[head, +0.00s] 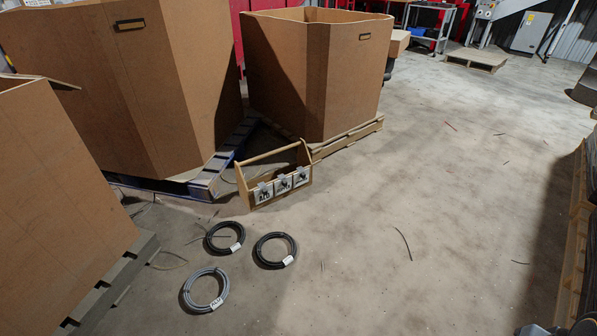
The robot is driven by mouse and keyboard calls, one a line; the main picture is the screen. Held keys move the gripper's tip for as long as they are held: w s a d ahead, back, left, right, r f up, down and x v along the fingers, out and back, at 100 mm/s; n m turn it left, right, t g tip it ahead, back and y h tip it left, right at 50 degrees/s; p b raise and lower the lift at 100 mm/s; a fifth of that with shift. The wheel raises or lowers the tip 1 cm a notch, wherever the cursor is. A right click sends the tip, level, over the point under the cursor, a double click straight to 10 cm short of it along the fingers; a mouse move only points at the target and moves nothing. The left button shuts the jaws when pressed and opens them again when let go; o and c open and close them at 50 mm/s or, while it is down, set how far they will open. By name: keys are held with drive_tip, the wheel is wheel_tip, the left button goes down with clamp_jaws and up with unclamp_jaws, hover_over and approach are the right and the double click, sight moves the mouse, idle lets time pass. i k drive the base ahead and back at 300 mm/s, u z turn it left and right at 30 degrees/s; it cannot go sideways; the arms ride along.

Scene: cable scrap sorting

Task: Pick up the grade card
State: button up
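A wooden tote (240,178) with a long handle bar stands on the floor near the centre. Three pale cards with dark print hang on its front side, each under a dark clip: a left card (264,196), a middle card (283,187) and a right card (300,179). Their print is too small to read surely. Three cable coils lie on the floor in front: a black coil (211,245), another black coil (262,255) and a grey coil (187,293). Each has a white tag. My gripper does not show in this view.
Large cardboard bins stand behind (310,75), at the upper left (110,90) and at the left (60,190), on pallets. Loose cable scraps (403,243) lie on the floor. A wooden pallet edge (572,250) runs along the right. The floor right of centre is mostly clear.

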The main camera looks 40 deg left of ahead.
sight(301, 177)
drive_tip(key=u, duration=0.3)
drive_tip(key=i, duration=2)
drive_tip(key=u, duration=1.05)
drive_tip(key=i, duration=1.05)
drive_tip(key=u, duration=1.75)
drive_tip(key=i, duration=0.7)
drive_tip(key=u, duration=0.65)
